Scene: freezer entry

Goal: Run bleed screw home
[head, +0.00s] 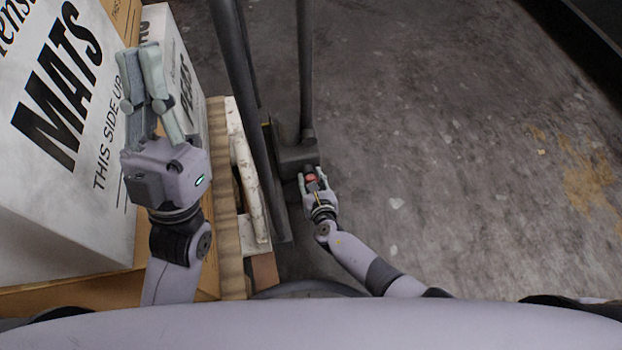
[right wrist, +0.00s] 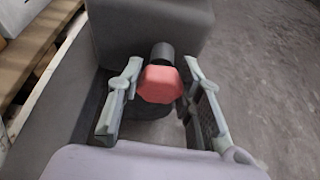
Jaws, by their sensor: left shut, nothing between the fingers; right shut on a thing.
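The bleed screw has a red, faceted head (right wrist: 159,84) in the right wrist view, in front of a short dark cylinder (right wrist: 162,53) on a dark grey housing (right wrist: 150,25). My right gripper (right wrist: 160,90) has its fingers on either side of the red head and is shut on it. In the head view the red head (head: 311,177) shows small between the fingers of my right gripper (head: 314,182), low beside the housing (head: 297,157). The screw's thread is hidden. My left gripper (head: 143,62) is raised at the left, shut and empty, in front of the boxes.
Dark upright posts (head: 305,70) rise by the housing. Bare concrete floor (head: 450,170) lies open to the right.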

